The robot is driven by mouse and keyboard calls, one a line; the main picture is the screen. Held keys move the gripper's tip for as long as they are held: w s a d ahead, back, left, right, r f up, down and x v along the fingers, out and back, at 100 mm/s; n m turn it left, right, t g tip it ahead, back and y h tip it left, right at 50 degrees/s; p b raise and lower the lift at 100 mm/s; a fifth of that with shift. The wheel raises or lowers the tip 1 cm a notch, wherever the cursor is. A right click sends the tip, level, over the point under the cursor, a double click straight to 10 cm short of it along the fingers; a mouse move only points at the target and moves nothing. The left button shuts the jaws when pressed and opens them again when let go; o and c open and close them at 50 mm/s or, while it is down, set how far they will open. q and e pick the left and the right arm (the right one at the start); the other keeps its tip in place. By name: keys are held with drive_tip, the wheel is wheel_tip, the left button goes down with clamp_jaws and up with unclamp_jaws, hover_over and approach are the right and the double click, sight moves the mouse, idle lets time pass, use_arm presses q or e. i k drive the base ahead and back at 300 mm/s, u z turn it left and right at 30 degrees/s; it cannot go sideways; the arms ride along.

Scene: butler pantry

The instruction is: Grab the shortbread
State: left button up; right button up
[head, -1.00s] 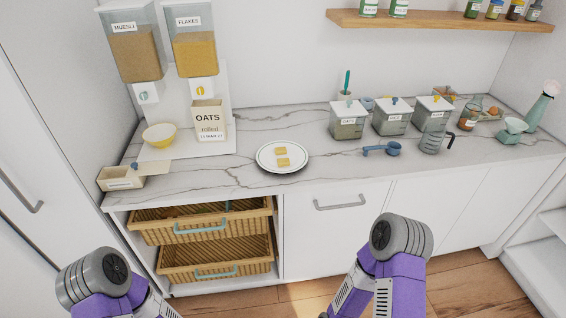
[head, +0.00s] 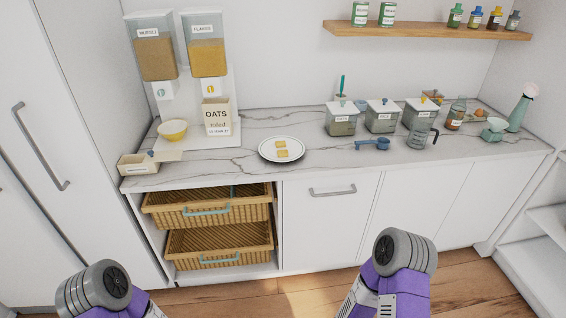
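Two small pale-yellow square biscuits, which look like the shortbread (head: 282,153), lie on a round white plate (head: 267,159) on the marble counter, one behind the other. My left arm shows at the bottom left and my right arm at the bottom centre-right. Both arms are below and in front of the counter, well apart from the plate. Neither gripper's fingers show in the head view.
The counter (head: 230,173) holds cereal dispensers (head: 208,58), an oats box (head: 217,117), a yellow bowl (head: 173,130) and a small open box (head: 138,165) at left. Lidded canisters (head: 341,120), a blue scoop (head: 374,144) and a glass jug (head: 420,133) stand right. Wicker drawers (head: 220,238) sit below.

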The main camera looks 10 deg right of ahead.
sight(281, 153)
drive_tip(key=u, duration=1.65)
drive_tip(key=i, duration=1.35)
drive_tip(key=z, duration=1.4)
